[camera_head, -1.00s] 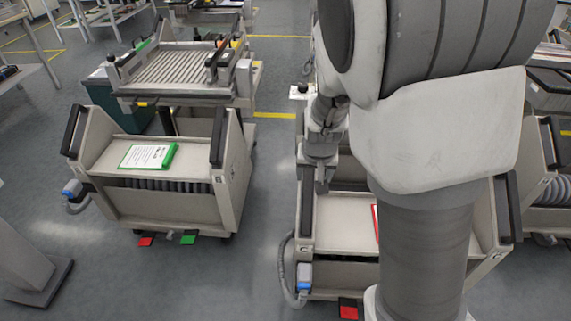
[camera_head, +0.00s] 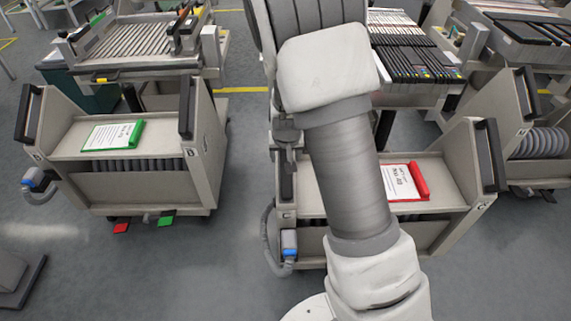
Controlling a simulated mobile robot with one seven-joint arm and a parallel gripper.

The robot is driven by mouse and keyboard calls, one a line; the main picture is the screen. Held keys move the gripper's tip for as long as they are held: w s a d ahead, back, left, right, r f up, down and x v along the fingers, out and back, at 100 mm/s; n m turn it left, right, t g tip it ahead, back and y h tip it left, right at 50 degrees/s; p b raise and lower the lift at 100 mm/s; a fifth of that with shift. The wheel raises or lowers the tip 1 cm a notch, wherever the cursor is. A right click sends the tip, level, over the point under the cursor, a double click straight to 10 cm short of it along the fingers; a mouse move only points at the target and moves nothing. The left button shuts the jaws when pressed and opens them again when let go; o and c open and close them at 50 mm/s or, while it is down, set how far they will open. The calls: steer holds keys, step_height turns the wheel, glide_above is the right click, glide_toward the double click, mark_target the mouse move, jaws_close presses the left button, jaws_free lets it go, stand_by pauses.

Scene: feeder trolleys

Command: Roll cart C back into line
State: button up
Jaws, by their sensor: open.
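Cart C (camera_head: 440,232) is a beige cart at centre right, with a red-edged card (camera_head: 404,181) on its sloped top. It stands nearer to me than the carts on either side. Its black right handle (camera_head: 491,155) is clear. My arm crosses in front of its middle and hides part of its front and top; its floor pedals are not visible. My gripper (camera_head: 286,160) is open, small and partly hidden beside my arm, over the cart's left upper side where the left handle is hidden. I cannot tell whether it touches the cart.
A similar cart with a green-edged card (camera_head: 112,136) stands left, with red (camera_head: 121,228) and green (camera_head: 166,220) floor pedals. Another cart (camera_head: 540,143) stands at right. A machine table with black strips (camera_head: 425,62) lies behind cart C. Floor is clear between the left cart and cart C.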

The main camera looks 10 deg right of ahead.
steer(key=shift+b+x, duration=0.3)
steer(key=shift+x, duration=0.9)
jaws_close()
stand_by(0.6)
